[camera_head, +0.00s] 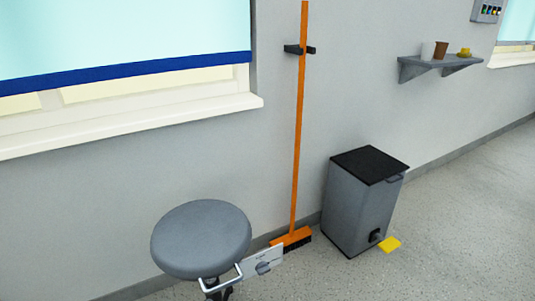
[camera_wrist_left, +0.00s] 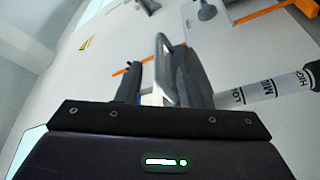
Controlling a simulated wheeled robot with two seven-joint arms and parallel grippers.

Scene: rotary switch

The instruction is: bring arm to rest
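In the left wrist view my left gripper (camera_wrist_left: 157,82) has its two dark fingers apart, with a gap between them. A silver looped handle (camera_wrist_left: 165,65) shows close beyond the gap; I cannot tell whether a finger touches it. No finger is clearly seen in the head view, and my right gripper is in neither view. A round grey stool seat (camera_head: 201,240) is at the lower left of the head view, with the silver handle (camera_head: 221,281) at its front. A white panel (camera_head: 264,262) with a dark grey knob is beside the seat.
An orange broom (camera_head: 298,130) stands against the wall. A grey bin (camera_head: 360,210) with a black lid and yellow pedal (camera_head: 390,244) is right of it. A wall shelf (camera_head: 437,66) holds cups. A white post (camera_wrist_left: 280,86) marked LOW, MID, HIGH shows in the wrist view. Right floor is clear.

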